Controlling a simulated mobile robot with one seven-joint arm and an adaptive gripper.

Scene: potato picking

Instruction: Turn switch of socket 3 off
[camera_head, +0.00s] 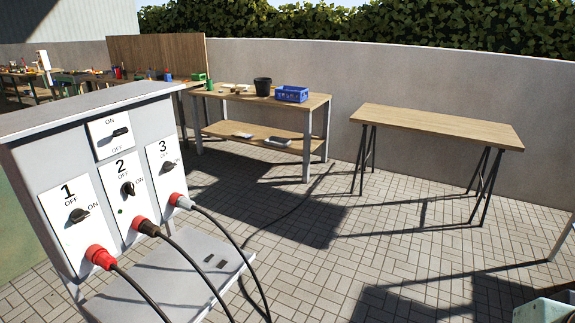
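The grey power box (22,160) stands at the left, with three numbered white socket panels on its front. The socket 3 panel (156,152) is the rightmost, marked OFF above and ON at the right. Its dark rotary switch (167,167) lies roughly sideways, like switch 1 (78,215); its exact setting is too small to tell. Switch 2 (128,188) looks more upright. A plug with a grey-white body (184,201) sits below switch 3, with a black cable running from it. My gripper is not in view.
A main ON/OFF switch (120,132) sits above panel 2. A workbench (309,104) holds a blue crate (291,94) and black pot (262,87). An empty table (435,124) stands right; paving between is clear.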

